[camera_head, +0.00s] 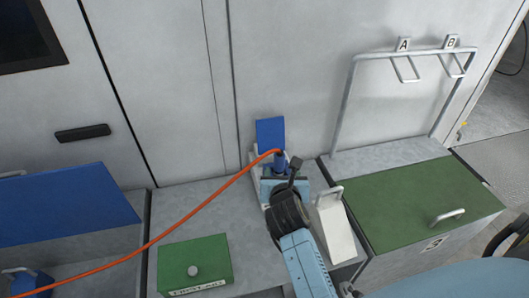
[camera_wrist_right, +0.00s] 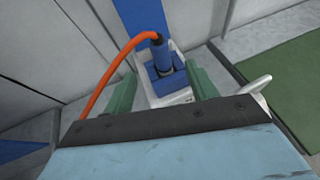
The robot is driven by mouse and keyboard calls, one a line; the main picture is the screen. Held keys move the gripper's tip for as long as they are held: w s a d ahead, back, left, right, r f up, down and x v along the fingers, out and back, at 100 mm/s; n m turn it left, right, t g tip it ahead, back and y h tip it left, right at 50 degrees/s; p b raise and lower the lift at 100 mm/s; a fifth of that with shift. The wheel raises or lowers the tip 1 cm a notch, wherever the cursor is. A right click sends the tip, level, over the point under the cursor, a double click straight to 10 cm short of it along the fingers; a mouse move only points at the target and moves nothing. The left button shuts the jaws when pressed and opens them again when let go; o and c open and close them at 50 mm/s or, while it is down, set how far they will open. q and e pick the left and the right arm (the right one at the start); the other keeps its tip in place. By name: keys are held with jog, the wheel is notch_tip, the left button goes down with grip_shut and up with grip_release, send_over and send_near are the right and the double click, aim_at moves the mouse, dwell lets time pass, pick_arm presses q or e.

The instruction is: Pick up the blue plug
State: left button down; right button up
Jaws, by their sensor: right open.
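The blue plug (camera_head: 280,162) stands in a white holder on the grey bench against the wall, with an orange cable leaving its top. In the right wrist view, the plug (camera_wrist_right: 162,58) is upright in the white holder (camera_wrist_right: 181,98), between and slightly beyond the green fingers. My right gripper (camera_wrist_right: 164,88) is open, with one finger on each side of the holder and plug. In the head view, my right gripper (camera_head: 284,180) is just in front of the plug and partly hides the holder. My left gripper is not in view.
An upright blue panel (camera_head: 270,133) stands behind the plug. A white wedge-shaped block (camera_head: 333,228) is close to my right wrist. A green box (camera_head: 195,265) lies to the left, and a green-lidded cabinet (camera_head: 420,205) with a metal rack (camera_head: 400,55) to the right. The orange cable (camera_head: 190,215) crosses left.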

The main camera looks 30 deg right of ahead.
aim_at(279, 153)
jog(key=x, duration=1.3)
jog(key=shift+w+d+r, duration=0.1)
jog(key=shift+w+r, duration=0.1)
jog(key=shift+w, duration=0.1)
grip_shut()
